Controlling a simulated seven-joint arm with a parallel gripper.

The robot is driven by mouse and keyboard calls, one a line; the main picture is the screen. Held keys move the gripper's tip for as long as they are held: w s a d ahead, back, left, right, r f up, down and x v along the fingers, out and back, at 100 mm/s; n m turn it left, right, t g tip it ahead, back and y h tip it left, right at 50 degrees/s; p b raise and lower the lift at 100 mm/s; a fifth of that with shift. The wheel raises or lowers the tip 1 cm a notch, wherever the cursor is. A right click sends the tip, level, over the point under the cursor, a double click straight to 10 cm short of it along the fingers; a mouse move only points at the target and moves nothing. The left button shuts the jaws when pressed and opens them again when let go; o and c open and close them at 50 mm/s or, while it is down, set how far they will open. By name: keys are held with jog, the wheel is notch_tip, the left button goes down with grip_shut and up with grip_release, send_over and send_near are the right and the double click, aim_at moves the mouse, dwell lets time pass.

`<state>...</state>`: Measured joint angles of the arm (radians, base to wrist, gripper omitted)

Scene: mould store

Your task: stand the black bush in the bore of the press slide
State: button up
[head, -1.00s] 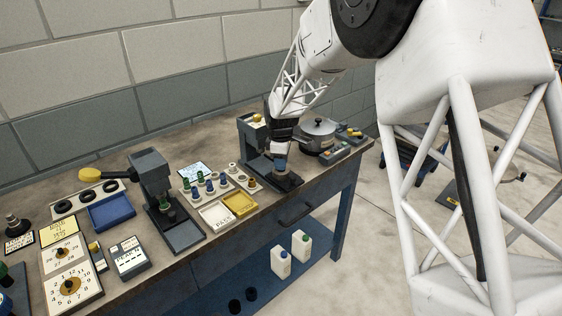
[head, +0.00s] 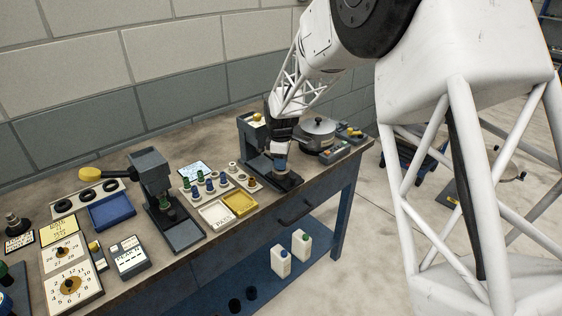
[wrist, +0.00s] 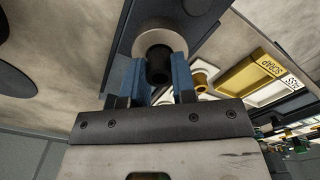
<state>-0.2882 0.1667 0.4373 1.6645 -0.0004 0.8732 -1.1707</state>
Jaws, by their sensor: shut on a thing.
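My gripper (wrist: 158,80) has blue fingers shut on the black bush (wrist: 158,68), whose dark open end shows between them in the wrist view. Behind the bush is a pale round ring (wrist: 160,34) on the dark press slide (wrist: 118,62). The bush overlaps the ring in this view, and I cannot tell whether its lower end is in the bore or still above it. In the head view my gripper (head: 280,166) is low over the slide (head: 290,184) of the right-hand press (head: 250,136). The bush and bore are hidden there.
A yellow tray (head: 240,211) and a white tray (head: 217,223) lie left of the slide. A rack of coloured bushes (head: 188,188) is behind them. A second press (head: 152,172) stands further left. A metal pot (head: 318,128) stands close to the right of my gripper.

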jog(key=shift+f, duration=0.5)
dwell(0.5)
jog(key=o, duration=1.4)
jog(key=shift+c, duration=0.2)
jog(key=shift+r, duration=0.15)
jog(key=shift+r, duration=3.55)
jog(key=shift+d, duration=0.1)
